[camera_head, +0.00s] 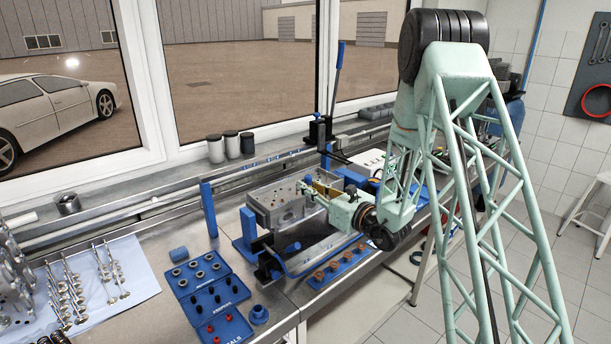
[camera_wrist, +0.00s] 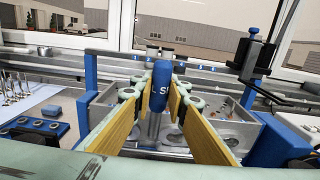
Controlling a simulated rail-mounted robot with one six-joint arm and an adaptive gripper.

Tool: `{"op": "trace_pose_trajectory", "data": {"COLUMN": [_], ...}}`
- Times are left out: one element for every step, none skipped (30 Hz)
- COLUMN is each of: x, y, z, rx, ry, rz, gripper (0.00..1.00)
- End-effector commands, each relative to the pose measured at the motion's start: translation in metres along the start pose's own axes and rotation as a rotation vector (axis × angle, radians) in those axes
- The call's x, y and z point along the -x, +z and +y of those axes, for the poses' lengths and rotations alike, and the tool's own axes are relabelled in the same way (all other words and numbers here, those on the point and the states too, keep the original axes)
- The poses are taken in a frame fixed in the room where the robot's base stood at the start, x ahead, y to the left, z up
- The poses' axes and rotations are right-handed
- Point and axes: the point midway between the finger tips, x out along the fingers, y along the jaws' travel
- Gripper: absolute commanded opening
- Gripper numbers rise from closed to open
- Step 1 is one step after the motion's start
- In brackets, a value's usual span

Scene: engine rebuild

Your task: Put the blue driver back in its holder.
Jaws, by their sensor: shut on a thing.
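The blue driver (camera_wrist: 160,76) stands roughly upright between the yellow-padded fingers of my gripper (camera_wrist: 163,92) in the wrist view. White lettering shows on its blue handle, and a grey shank runs down below. My gripper is shut on it. In the head view my gripper (camera_head: 308,190) is over the grey engine head (camera_head: 280,200); the driver is hard to make out there. The shank's lower end is hidden, so I cannot tell whether it touches the head. A small round blue cup (camera_head: 258,315) on the bench at front may be the holder; I cannot tell for certain.
Blue trays (camera_head: 207,285) with small rings and seals lie left of the engine head. Valves (camera_head: 110,270) lie on a pale blue cloth. A blue strip of brown rings (camera_head: 337,268) lies at the bench's front edge. A blue post (camera_head: 208,208) and a tall lever (camera_head: 337,75) rise nearby.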

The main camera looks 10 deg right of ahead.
Motion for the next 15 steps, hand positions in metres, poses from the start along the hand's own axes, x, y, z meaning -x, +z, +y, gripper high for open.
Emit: {"op": "trace_pose_trajectory", "data": {"x": [0.010,0.017,0.025,0.031,0.038,0.046,0.052,0.059,0.066,0.072,0.077,0.084,0.088,0.092,0.097], "y": [-0.014,-0.018,-0.025,-0.029,-0.034,-0.040,-0.043,-0.047,-0.052,-0.055,-0.058,-0.061,-0.063,-0.065,-0.067], "z": [0.007,0.010,0.014,0.016,0.019,0.023,0.025,0.027,0.030,0.032,0.034,0.036,0.038,0.039,0.041], "rx": [-0.004,-0.005,-0.004,-0.004,-0.004,-0.005,-0.004,-0.004,-0.004,-0.003,-0.003,-0.003,-0.002,-0.001,-0.002], "ry": [-0.018,-0.031,-0.047,-0.061,-0.073,-0.091,-0.103,-0.116,-0.131,-0.143,-0.153,-0.167,-0.175,-0.183,-0.193], "rz": [0.004,0.003,0.004,0.003,0.005,0.005,0.004,0.004,0.004,0.004,0.003,0.003,0.003,0.003,0.002], "gripper": [0.01,0.01,0.01,0.01,0.01,0.01,0.01,0.01,0.01,0.01,0.01,0.01,0.01,0.01,0.01]}}
